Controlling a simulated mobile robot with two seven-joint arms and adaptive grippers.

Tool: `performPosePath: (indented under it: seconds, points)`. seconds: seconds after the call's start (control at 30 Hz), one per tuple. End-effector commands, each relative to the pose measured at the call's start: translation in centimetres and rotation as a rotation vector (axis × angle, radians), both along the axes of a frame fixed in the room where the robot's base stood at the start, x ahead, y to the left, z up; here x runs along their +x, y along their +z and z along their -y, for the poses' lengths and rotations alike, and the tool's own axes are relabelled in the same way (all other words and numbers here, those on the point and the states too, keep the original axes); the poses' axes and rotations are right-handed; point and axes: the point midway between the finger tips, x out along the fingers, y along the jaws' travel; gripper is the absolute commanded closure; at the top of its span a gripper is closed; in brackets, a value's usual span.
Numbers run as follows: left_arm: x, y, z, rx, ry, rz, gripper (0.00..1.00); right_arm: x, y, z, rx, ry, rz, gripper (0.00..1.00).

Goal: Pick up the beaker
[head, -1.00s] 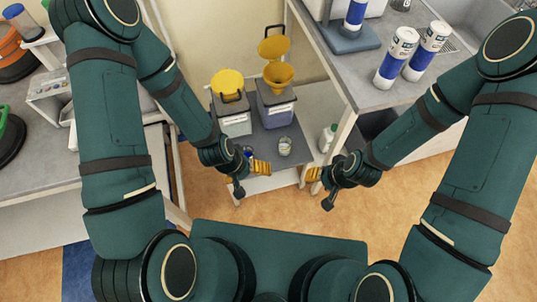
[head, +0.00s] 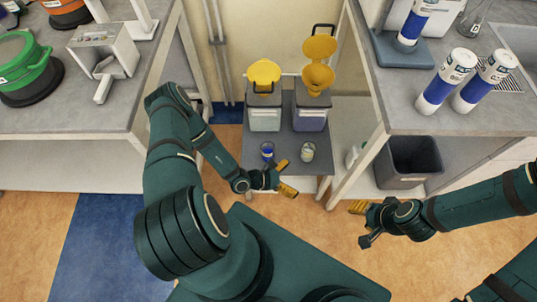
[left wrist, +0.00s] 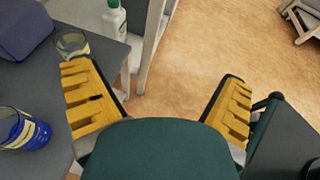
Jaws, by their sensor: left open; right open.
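Two small glass vessels stand upright on the grey top of a low cart (head: 270,180). One beaker (head: 267,151) holds something blue; the other beaker (head: 308,151) looks pale with a yellowish tint. I cannot tell which one the task means. My left gripper (head: 287,178) is open and empty, at the cart's front edge, nearer me than both vessels and touching neither. In the left wrist view the blue one (left wrist: 25,130) is at the lower left, and the pale one (left wrist: 72,43) is beyond the left finger, partly hidden. My right gripper (head: 357,208) is open and empty, right of the cart over the floor.
Two waste containers with yellow funnels (head: 264,115) (head: 311,116) stand at the cart's back. Benches flank it left (head: 110,112) and right (head: 395,92). A white bottle (head: 353,156) and a dark bin (head: 408,160) are on the right shelf. Floor in front is open.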

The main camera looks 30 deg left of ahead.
Motion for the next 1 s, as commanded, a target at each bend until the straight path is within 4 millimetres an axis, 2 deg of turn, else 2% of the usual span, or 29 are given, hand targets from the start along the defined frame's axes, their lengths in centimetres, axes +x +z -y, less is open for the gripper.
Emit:
performPosePath:
  seconds: [0.03, 0.1, 0.2, 0.33, 0.43, 0.53, 0.8, 1.0]
  points:
    - [0.7, -2.2, -2.4, -0.015, 0.167, -0.007, 0.03, -0.1, -0.5, 0.0, 0.000, 0.002, -0.002, 0.53]
    - [1.4, -4.5, -5.8, -0.014, 0.379, -0.008, 0.03, -0.2, -0.8, -0.1, 0.001, 0.003, -0.003, 0.53]
    - [1.1, -7.3, -10.4, 0.014, 0.631, -0.011, 0.03, -0.3, -1.2, -0.1, 0.001, 0.005, -0.005, 0.53]
    - [-0.1, -9.6, -14.4, 0.059, 0.836, -0.019, 0.03, -0.3, -1.4, -0.1, 0.002, 0.006, -0.007, 0.53]
    - [-0.6, -10.3, -15.7, 0.080, 0.904, -0.023, 0.03, -0.4, -1.5, -0.1, 0.002, 0.007, -0.008, 0.53]
    - [0.2, -10.8, -16.1, 0.085, 0.919, -0.021, 0.03, -0.3, -1.8, -0.1, 0.002, 0.007, -0.007, 0.53]
    - [4.7, -12.9, -16.5, 0.084, 0.916, -0.022, 0.03, 0.0, -3.3, 0.0, 0.001, 0.006, -0.001, 0.53]
    - [6.8, -13.7, -16.7, 0.083, 0.914, -0.024, 0.03, 0.1, -3.9, 0.0, 0.000, 0.004, 0.003, 0.53]
